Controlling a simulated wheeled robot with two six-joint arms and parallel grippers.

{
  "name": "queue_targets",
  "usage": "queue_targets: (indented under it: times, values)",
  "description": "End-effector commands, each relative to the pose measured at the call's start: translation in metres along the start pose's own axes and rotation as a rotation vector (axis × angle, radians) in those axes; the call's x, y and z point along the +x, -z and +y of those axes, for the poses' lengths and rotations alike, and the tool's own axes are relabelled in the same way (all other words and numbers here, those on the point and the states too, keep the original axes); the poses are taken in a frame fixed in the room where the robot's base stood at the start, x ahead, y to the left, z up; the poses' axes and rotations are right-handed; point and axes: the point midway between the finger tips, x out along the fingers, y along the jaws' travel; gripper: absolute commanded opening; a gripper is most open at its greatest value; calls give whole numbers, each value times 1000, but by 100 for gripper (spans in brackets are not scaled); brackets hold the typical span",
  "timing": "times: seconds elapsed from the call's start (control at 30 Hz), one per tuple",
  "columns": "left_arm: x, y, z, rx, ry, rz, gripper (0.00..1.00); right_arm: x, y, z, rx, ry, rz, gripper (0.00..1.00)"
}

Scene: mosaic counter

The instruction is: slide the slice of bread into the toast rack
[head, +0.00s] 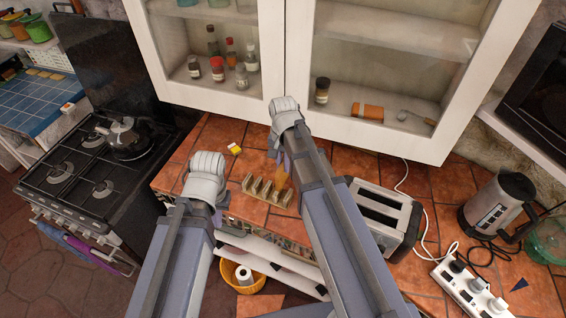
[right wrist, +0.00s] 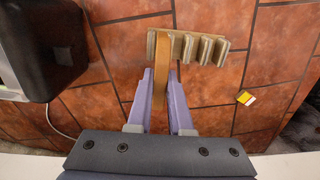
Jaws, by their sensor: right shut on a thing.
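The toast rack (head: 262,192) is a light wooden row of upright dividers on the tiled counter. It also shows in the right wrist view (right wrist: 219,51). My right gripper (right wrist: 168,82) is shut on the slice of bread (right wrist: 188,62), a thin brown slice seen edge-on. The slice's far end overlaps the rack between two dividers; I cannot tell whether it is in the slot or above it. In the head view the bread (head: 282,179) is at the rack's right end, partly behind my right arm. My left gripper (head: 221,193) is left of the rack, its fingertips mostly hidden by the wrist.
A toaster (head: 397,200) stands right of the rack, close to my right arm. A small yellow-and-white box (head: 234,148) lies behind the rack. A kettle (head: 497,204) and a power strip (head: 462,290) are further right. The wall cabinet (head: 375,140) overhangs the counter's back.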

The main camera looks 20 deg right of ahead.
Motion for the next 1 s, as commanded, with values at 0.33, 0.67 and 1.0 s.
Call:
queue_targets:
  times: [0.33, 0.67, 1.0]
  values:
    - [30, 2, 3, 5, 1, 0, 0, 30, 0, 0, 1, 0, 0, 0]
    - [40, 3, 4, 9, 2, 0, 0, 40, 0, 0, 1, 0, 0, 0]
    - [40, 3, 4, 8, 2, 0, 0, 40, 0, 0, 1, 0, 0, 0]
